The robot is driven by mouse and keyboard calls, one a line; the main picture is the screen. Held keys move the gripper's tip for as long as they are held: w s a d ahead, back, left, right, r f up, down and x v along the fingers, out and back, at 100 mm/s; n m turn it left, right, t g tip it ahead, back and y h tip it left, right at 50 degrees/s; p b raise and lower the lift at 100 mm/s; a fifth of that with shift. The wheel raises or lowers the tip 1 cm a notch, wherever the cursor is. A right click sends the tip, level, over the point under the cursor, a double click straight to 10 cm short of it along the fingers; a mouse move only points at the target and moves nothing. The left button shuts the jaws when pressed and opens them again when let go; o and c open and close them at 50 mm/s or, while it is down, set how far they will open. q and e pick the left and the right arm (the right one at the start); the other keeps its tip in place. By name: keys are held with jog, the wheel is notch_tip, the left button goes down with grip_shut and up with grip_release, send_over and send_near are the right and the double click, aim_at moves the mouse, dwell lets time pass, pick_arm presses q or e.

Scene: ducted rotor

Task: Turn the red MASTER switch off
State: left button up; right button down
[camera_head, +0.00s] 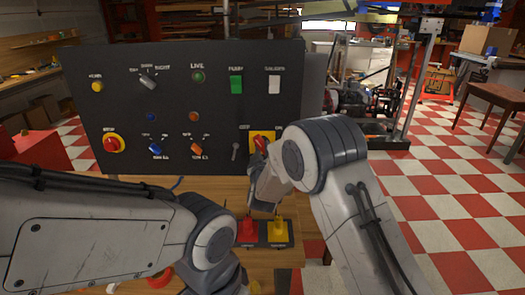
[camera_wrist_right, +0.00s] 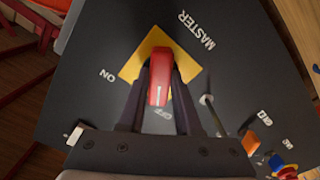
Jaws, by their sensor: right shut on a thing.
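The red MASTER switch handle (camera_head: 260,144) sits on a yellow plate (camera_head: 268,136) at the lower right of the dark panel. In the right wrist view the red handle (camera_wrist_right: 159,82) stands between the two dark fingers of my right gripper (camera_wrist_right: 161,72), which is shut on it. The lettering ON lies left of the yellow plate (camera_wrist_right: 133,68) there, and OFF lies just below the handle's lower end. In the head view my right wrist hides part of the plate and the gripper. My left arm comes in at lower left; its gripper does not show.
The dark panel (camera_head: 110,70) also carries a red knob on yellow (camera_head: 113,143), a small lever (camera_head: 235,151), a green switch (camera_head: 236,84) and a white switch (camera_head: 274,84). Red (camera_head: 247,230) and yellow (camera_head: 277,231) controls stand on the wooden bench below. Checkered floor lies right.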

jog(key=shift+n, duration=0.9)
jog(key=shift+f, duration=0.1)
jog(key=c, duration=0.6)
grip_release()
jog(key=s+b, duration=0.2)
jog(key=s, duration=0.8)
jog(key=shift+s, duration=0.25)
